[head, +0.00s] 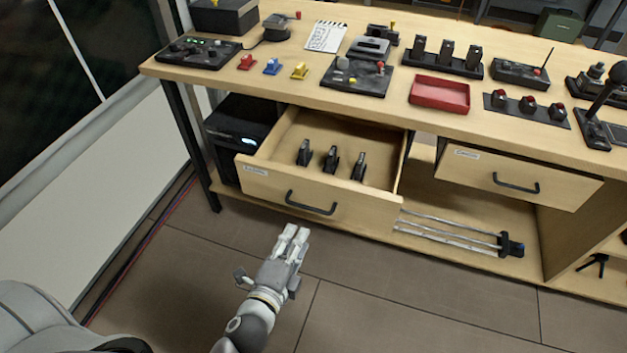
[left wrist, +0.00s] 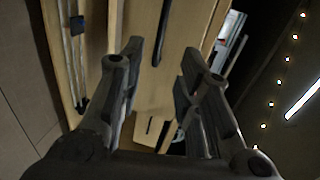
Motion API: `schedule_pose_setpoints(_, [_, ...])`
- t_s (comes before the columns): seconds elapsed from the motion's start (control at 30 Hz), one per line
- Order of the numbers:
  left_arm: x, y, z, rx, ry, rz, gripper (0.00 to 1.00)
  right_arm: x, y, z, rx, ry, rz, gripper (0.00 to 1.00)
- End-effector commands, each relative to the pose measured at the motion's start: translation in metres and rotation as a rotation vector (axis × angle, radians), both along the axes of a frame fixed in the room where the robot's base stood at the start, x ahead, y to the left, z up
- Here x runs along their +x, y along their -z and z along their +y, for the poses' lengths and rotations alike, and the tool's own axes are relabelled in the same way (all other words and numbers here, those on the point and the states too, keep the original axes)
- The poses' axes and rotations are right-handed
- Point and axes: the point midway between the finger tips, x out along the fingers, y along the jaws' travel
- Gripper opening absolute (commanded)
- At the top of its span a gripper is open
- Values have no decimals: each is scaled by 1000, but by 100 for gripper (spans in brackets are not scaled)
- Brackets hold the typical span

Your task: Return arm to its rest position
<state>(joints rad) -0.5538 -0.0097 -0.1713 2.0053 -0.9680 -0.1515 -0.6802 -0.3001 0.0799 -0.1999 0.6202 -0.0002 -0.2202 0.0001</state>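My left gripper (head: 292,235) is in front of the desk, below and in front of the open left drawer (head: 320,205). It is apart from the drawer's black handle (head: 311,203). In the left wrist view the fingers (left wrist: 158,62) stand apart with nothing between them; wooden panels show behind. Three small black devices (head: 331,158) stand upright inside the open drawer. My right gripper does not show.
The wooden desk (head: 300,85) holds control panels, a red tray (head: 440,94) and a clapperboard (head: 325,36). A right drawer (head: 515,182) has a black handle. A black tripod-like item (head: 455,236) lies on the lower shelf. The floor (head: 400,310) in front is clear.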

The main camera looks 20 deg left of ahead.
Motion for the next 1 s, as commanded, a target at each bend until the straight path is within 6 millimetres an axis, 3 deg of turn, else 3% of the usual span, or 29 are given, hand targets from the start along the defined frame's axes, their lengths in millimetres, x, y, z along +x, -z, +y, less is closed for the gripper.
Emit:
schedule_pose_setpoints(0.17, [0,2,0,-3,0,3,32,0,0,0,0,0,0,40])
schedule_pose_setpoints(0.27, [-2,18,-1,-32,-2,38,32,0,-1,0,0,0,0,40])
schedule_pose_setpoints(0.37, [-8,58,-4,-109,-14,121,32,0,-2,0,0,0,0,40])
schedule_pose_setpoints(0.57, [-45,175,-6,-348,-107,382,32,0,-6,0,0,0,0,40])
schedule_pose_setpoints(0.8, [-124,298,8,-607,-335,688,32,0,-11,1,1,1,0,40])
schedule_pose_setpoints(1.0, [-211,375,30,-779,-612,901,32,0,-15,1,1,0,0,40])
